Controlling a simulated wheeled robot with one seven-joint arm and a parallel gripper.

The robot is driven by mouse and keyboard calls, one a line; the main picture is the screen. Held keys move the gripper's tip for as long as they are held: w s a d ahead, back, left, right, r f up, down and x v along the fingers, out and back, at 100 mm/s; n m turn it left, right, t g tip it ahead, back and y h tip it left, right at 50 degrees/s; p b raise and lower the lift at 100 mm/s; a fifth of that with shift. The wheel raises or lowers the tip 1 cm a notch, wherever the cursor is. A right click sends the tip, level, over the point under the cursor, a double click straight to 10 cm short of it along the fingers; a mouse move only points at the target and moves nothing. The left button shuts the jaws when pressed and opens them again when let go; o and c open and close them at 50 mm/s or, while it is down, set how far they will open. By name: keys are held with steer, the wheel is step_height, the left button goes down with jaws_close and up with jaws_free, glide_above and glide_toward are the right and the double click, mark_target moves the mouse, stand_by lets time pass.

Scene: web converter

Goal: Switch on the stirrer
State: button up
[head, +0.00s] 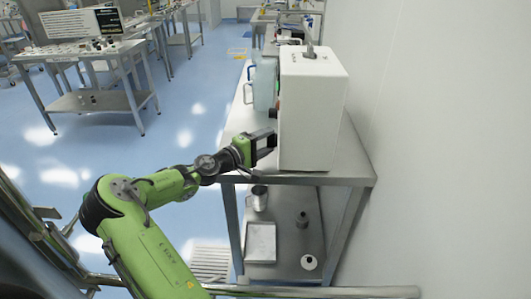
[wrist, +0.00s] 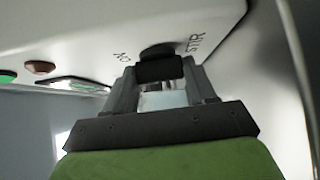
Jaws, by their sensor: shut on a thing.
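The stirrer unit is a white box (head: 312,110) standing on the steel table in the head view. My gripper (head: 266,146) is at the box's left-facing side, low down. In the wrist view, my gripper (wrist: 160,70) is shut on the dark knob. The fingers hide part of the knob, and its pointer cannot be made out. The knob is hidden in the head view.
A green button (wrist: 8,76), a brown button (wrist: 40,67) and a small display (wrist: 75,86) sit along the same panel. A clear bluish jug (head: 264,85) stands behind the box on the table (head: 345,172). The lower shelf holds a tray (head: 261,243) and cans. A wall is at right.

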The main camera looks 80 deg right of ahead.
steer(key=shift+f+m+h+b, duration=0.15)
steer(key=shift+m+h+b, duration=0.15)
steer(key=shift+b, duration=0.2)
steer(key=o, duration=1)
steer(key=shift+o, duration=0.2)
steer(key=p+v, duration=0.2)
steer(key=v, duration=1)
steer(key=shift+w, duration=0.1)
